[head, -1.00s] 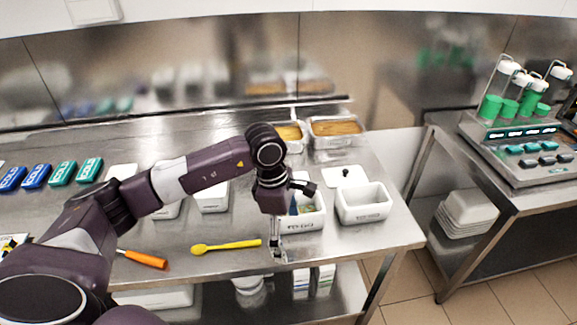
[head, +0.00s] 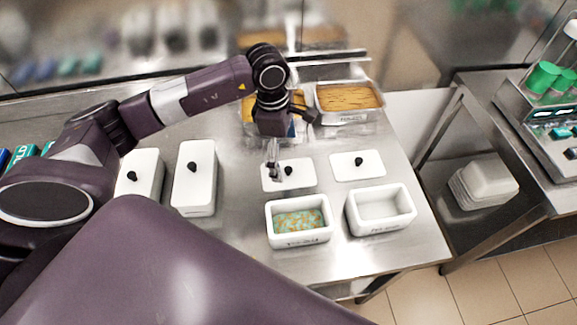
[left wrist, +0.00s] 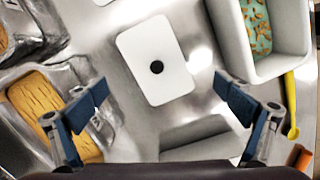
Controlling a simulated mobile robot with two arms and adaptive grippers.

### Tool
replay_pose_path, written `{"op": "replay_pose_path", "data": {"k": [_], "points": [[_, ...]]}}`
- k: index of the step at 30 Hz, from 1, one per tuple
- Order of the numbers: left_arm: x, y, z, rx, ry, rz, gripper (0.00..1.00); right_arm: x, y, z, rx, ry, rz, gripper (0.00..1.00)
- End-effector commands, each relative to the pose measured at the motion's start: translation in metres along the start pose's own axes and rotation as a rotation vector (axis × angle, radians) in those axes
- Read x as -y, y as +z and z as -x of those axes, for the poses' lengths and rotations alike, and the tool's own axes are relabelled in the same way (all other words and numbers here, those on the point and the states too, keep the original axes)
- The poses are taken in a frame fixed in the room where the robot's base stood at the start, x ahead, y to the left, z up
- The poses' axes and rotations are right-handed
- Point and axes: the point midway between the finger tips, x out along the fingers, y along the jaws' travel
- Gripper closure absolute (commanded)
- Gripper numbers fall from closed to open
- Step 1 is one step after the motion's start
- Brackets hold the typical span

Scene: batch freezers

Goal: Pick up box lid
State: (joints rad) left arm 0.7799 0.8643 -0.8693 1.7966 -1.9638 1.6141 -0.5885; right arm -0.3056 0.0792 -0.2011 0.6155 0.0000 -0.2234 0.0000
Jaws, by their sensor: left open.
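A flat white box lid (head: 302,180) with a black knob lies on the steel table, behind a white box with green and orange contents (head: 300,219). My left gripper (head: 272,166) hangs over this lid's left part, open and empty. In the left wrist view the lid (left wrist: 140,45) lies ahead of and between the spread fingers (left wrist: 160,90), with the box (left wrist: 285,70) at the upper right. A second lid (head: 372,168) lies to the right, behind an empty white box (head: 379,207). My right gripper is not in view.
Two lidded white boxes (head: 193,200) (head: 140,188) stand to the left. Foil-lined trays of yellow-brown food (head: 350,97) stand at the back. A yellow spoon (left wrist: 292,105) shows beside the box. Bare table lies between the lidded boxes and the open boxes.

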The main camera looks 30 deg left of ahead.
Motion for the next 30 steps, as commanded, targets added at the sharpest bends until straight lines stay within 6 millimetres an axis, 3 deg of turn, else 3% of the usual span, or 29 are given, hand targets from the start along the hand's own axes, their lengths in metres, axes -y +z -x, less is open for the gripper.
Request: {"op": "replay_pose_path", "data": {"k": [10,15,23,30], "points": [[-0.002,-0.001,-0.04,-0.001,-0.005,0.001,0.04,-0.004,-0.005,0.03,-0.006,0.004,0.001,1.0],[-0.003,-0.002,-0.06,-0.001,-0.001,0.0,0.04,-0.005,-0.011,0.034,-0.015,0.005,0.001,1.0],[-0.003,-0.002,-0.064,0.0,0.001,-0.001,0.04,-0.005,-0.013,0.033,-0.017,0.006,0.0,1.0],[-0.004,-0.002,-0.064,0.0,0.001,-0.001,0.31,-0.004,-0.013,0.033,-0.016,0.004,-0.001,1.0]]}}
